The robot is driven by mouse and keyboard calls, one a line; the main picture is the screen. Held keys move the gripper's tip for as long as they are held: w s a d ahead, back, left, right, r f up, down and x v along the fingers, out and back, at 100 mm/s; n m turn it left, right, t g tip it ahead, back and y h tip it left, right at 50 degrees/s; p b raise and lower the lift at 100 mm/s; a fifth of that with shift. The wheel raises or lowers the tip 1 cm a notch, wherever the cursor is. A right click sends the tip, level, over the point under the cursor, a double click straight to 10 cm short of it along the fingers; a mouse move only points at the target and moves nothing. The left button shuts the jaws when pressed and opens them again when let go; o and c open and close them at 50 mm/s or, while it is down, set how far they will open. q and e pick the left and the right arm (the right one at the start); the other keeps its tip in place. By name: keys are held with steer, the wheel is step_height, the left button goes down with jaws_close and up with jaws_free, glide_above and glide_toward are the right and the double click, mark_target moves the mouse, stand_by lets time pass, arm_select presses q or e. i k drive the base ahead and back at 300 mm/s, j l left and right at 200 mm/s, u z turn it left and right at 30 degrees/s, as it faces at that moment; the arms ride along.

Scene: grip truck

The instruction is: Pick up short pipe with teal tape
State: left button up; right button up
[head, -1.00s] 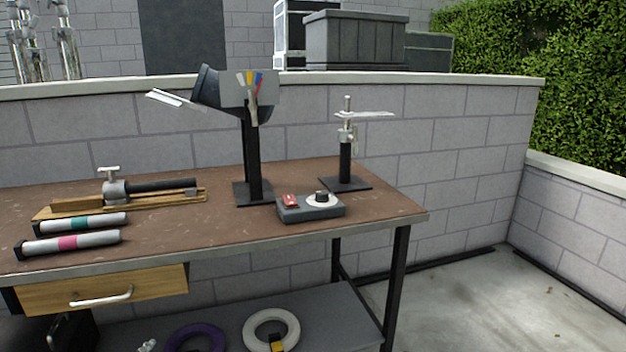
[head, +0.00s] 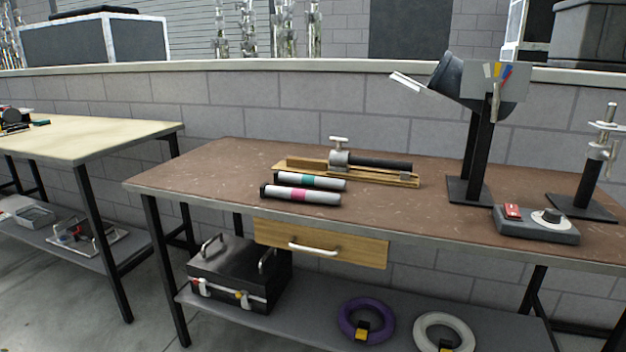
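The short pipe with teal tape (head: 328,182) lies on the brown workbench (head: 210,172) in the head view. It is a pale grey cylinder with a teal band (head: 308,182) and a dark left end. A similar pipe with a pink band (head: 320,198) lies just in front of it, roughly parallel. A wooden board with a clamp and dark tube (head: 375,163) lies right behind the teal-banded pipe. Neither of my grippers is in view.
A black lamp-like stand (head: 472,150) and a grey control box (head: 538,226) stand on the bench's right side. The bench's left end is clear. Below are a drawer (head: 345,254), black toolbox (head: 235,275) and rings. Another table (head: 90,140) stands left.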

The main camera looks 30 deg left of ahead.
mark_target(279, 176)
steer(key=j+u, duration=0.1)
steer(key=u, duration=0.35)
steer(key=j+u, duration=0.15)
steer(key=u, duration=0.25)
steer(key=k+j+z, duration=0.15)
steer(key=j+z, duration=0.15)
steer(key=k+j+z, duration=0.15)
steer(key=j+z, duration=0.15)
steer(key=j, duration=0.15)
